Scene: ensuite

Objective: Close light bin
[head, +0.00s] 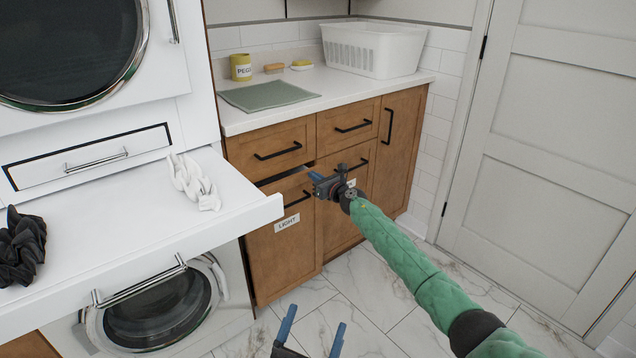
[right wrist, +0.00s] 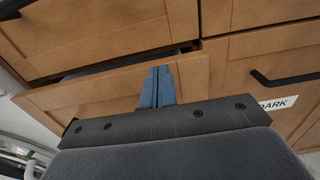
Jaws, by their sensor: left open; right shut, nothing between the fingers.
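The light bin (head: 283,256) is the wooden front with the LIGHT label in the lower left of the cabinet. It is tilted out a little, with a dark gap along its top edge. In the right wrist view its upper panel (right wrist: 95,95) stands out from the cabinet. My right gripper (head: 313,177) is shut and empty at the bin's upper right corner; its blue fingers (right wrist: 158,86) overlap the panel in the right wrist view. I cannot tell whether they touch. My left gripper (head: 311,332) is open and empty, low over the floor.
The dark bin front (right wrist: 275,85) is beside it on the right. Drawers (head: 270,148) are above, under a counter with a basket (head: 372,50), a mat (head: 268,95) and a yellow jar (head: 241,67). A white pull-out shelf (head: 120,225) juts out at left. The marble floor (head: 385,320) is clear.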

